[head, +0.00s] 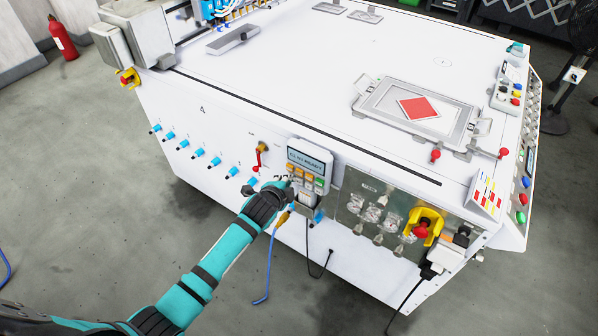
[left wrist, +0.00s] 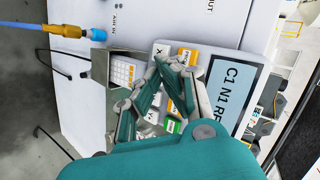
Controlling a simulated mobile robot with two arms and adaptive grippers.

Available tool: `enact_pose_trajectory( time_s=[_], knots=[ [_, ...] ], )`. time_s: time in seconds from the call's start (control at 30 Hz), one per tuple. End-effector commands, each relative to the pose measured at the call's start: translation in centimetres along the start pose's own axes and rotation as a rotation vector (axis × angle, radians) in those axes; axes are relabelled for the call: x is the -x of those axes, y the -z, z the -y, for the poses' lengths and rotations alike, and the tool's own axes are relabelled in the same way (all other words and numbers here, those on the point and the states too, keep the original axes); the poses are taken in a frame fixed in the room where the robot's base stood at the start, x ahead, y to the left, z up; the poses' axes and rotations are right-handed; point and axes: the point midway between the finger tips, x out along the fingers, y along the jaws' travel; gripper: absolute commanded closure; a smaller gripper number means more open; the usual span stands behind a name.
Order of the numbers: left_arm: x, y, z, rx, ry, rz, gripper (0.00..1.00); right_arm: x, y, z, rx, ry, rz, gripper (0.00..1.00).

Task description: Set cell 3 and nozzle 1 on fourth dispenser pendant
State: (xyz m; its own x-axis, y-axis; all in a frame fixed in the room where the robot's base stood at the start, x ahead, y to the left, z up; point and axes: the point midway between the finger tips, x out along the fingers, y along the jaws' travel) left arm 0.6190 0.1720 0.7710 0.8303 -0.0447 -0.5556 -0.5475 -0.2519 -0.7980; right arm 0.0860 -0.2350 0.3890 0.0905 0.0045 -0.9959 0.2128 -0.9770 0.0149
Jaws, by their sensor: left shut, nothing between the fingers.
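A grey dispenser pendant (head: 322,164) hangs on the front side of the white machine. Its screen (head: 310,161) has short text, and in the left wrist view the screen (left wrist: 238,98) reads "C1 N1 R", with the rest cut off. Below the screen are orange, white and green keys; a green key (left wrist: 173,127) and an orange key (left wrist: 186,56) show in the left wrist view. My left gripper (head: 288,182) is shut and empty, its fingertips (left wrist: 166,68) over the keys, hiding some of them. I cannot tell whether it touches a key. My right gripper is not in view.
A red-handled valve (head: 261,157) and several blue fittings line the front side left of the pendant. A blue cable (head: 270,262) hangs below. The white tabletop (head: 300,80) is mostly clear.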

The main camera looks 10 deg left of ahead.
Motion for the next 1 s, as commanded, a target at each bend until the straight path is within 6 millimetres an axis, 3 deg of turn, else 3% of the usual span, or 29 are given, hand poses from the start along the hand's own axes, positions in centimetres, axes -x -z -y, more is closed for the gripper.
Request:
enact_pose_trajectory(
  time_s=[0.1, 0.4, 1.0],
  knots=[
    [1.3, -0.6, -0.3, -0.002, -0.003, 0.002, 1.00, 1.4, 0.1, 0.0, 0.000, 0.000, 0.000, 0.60],
    [3.3, -1.7, -1.5, -0.001, -0.001, 0.001, 1.00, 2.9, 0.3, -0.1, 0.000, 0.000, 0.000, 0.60],
    [3.4, -1.8, -1.7, 0.000, 0.000, 0.000, 1.00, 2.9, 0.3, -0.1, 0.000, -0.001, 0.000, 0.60]
  ],
)
